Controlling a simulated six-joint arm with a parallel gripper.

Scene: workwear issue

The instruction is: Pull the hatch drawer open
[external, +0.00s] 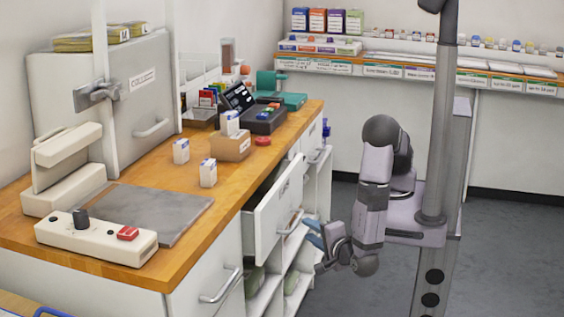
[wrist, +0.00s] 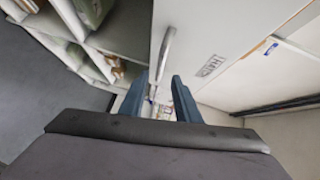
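The hatch drawer (external: 277,208) is a pale front under the wooden counter. It stands out from the cabinet, with a dark gap behind its top edge. Its bar handle (external: 291,223) is on the front. In the wrist view the drawer front (wrist: 235,35) carries a HATCH label, and the handle (wrist: 167,50) runs down toward my fingers. My gripper (external: 316,234) has blue fingers, just right of the handle in the external view. In the wrist view my gripper (wrist: 160,92) is open, the handle's lower end showing between the fingers. I cannot tell whether they touch it.
Open shelves (external: 262,295) with packed items lie below the drawer. The counter (external: 220,190) holds small white boxes, a cardboard box, a card terminal and a control box (external: 95,238). A stocked wall shelf (external: 400,70) is at the back. The grey floor (external: 510,235) at right is clear.

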